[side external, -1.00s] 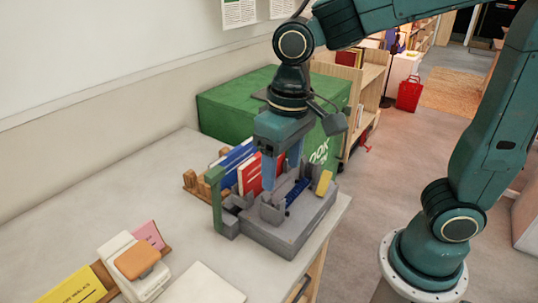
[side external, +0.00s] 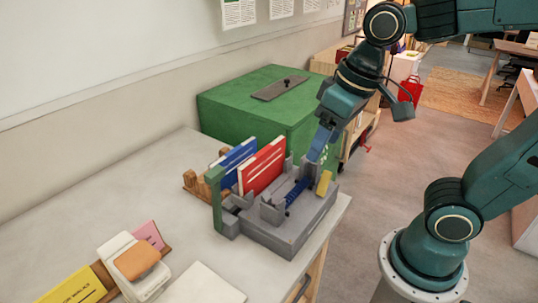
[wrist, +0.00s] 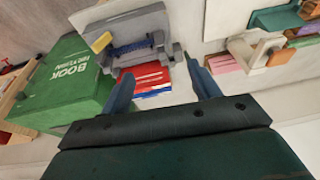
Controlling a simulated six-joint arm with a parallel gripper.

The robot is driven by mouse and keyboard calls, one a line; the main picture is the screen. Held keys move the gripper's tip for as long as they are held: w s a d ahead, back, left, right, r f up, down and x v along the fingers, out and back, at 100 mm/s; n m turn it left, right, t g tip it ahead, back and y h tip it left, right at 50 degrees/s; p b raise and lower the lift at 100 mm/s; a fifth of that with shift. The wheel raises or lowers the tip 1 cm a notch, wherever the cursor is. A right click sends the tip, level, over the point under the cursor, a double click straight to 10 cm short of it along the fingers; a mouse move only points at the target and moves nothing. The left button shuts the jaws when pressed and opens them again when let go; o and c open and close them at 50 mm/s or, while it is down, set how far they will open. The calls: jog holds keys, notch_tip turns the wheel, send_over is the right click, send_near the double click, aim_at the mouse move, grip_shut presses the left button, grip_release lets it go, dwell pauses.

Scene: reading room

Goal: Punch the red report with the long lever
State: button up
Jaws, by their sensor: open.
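The red report (side external: 262,168) stands upright beside a blue report (side external: 232,160), behind the grey punch (side external: 290,232). Whether its lower edge sits in the punch or the rack is hidden. A blue coiled part (side external: 297,192) and a yellow block (side external: 323,182) are on the punch. My gripper (side external: 312,158) is tilted, open and empty, above the punch's back right side. In the wrist view, the red report (wrist: 145,78) shows beyond the open fingers of my gripper (wrist: 160,68).
A green book-return box (side external: 250,105) stands behind. A wooden rack (side external: 192,183) sits left of the reports. An orange-topped white device (side external: 135,262) and a yellow sign (side external: 80,288) are front left. The table's middle (side external: 130,190) is clear.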

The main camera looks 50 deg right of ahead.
jog(key=shift+s+d+r+t+h, duration=0.15)
jog(key=shift+s+d+t, duration=0.35)
jog(key=shift+s+d, duration=0.5)
jog(key=shift+s+d+r+t+h, duration=0.15)
jog(key=shift+s+d+t, duration=0.35)
jog(key=shift+s+d, duration=0.45)
jog(key=shift+s+a, duration=0.1)
jog(key=c, duration=0.9)
jog(key=shift+w+a+n, duration=0.15)
jog(key=shift+w+n, duration=0.2)
jog(key=shift+n, duration=0.15)
jog(key=c, duration=0.3)
jog(key=shift+w+a+r+n, duration=0.1)
jog(key=shift+w+a+n, duration=0.1)
jog(key=shift+w+n, duration=0.2)
grip_shut()
jog(key=w+a+n, duration=1)
jog(key=a+n, duration=0.2)
jog(key=n, duration=0.4)
jog(key=shift+w+f+g, duration=0.25)
jog(key=shift+f+g, duration=0.05)
jog(key=shift+f, duration=0.15)
